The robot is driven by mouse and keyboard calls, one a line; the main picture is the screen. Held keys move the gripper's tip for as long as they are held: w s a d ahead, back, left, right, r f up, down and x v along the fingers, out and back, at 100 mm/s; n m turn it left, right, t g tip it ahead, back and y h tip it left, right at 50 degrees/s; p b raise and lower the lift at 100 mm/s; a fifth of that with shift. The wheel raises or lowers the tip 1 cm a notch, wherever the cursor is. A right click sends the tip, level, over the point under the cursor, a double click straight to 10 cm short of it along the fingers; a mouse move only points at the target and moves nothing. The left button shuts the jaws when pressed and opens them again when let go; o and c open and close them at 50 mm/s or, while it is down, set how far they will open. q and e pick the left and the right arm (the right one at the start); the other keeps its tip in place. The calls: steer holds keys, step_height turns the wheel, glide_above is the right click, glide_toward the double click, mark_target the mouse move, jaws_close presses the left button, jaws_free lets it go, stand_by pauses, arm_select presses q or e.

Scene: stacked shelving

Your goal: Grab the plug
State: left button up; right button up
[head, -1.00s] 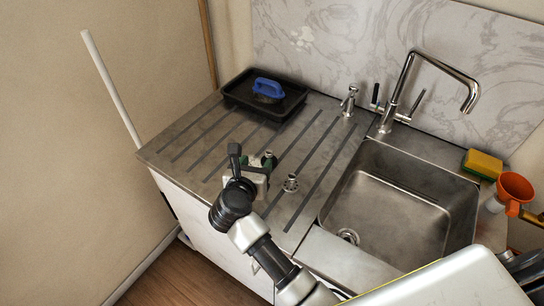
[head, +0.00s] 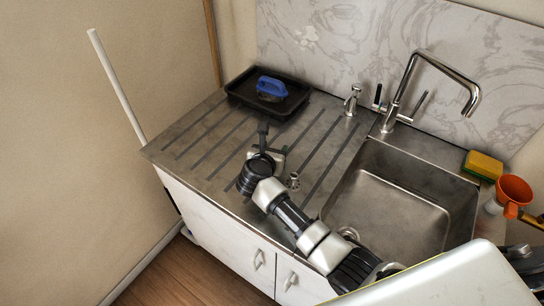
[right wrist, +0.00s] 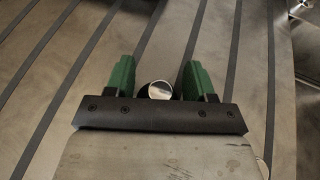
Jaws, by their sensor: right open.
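The plug (head: 293,180) is a small round metal piece standing on the ribbed steel drainboard, just left of the sink. My right gripper (head: 278,158) hovers over the drainboard, a little left of and beyond the plug, apart from it. In the right wrist view my right gripper (right wrist: 158,85) has its two green fingers spread. A shiny round disc shows between them; I cannot tell what it is. A curved metal edge at the lower right there may be the plug, mostly hidden by the gripper body. My left gripper is not in view.
A black tray (head: 238,94) with a blue-handled brush (head: 271,87) sits at the back. A sponge (head: 483,165) and an orange funnel (head: 514,189) are at the right.

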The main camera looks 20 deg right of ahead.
jaws_close()
stand_by(0.3)
steer(key=shift+r, duration=0.1)
